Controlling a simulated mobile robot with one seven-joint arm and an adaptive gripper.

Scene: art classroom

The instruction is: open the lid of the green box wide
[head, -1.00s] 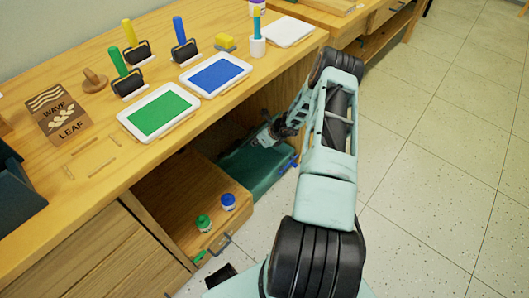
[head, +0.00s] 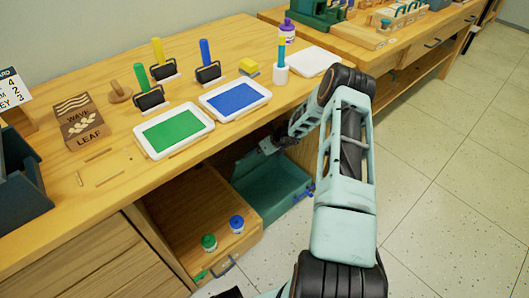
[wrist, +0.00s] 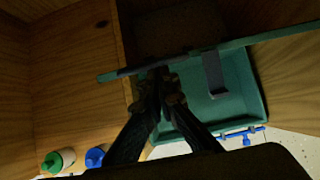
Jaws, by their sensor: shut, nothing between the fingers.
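The green box (head: 285,205) sits low under the table, beside the pulled-out drawer. Its lid stands raised, and the open inside shows in the head view. In the wrist view the lid (wrist: 275,36) is seen nearly edge-on as a long green bar, with a dark tab hanging from it. The box's inside (wrist: 225,108) shows below it. My gripper (wrist: 161,77) is shut and empty, its fingertips at the lid's edge; whether they touch it I cannot tell. In the head view my gripper (head: 268,147) is small, at the lid. A blue latch (wrist: 240,135) is at the box's front.
The open wooden drawer (head: 195,205) holds a green-capped jar (head: 209,242) and a blue-capped jar (head: 236,224), left of the box. The tabletop (head: 100,190) overhangs the box and carries ink pads and rollers. The floor (head: 450,180) at right is clear.

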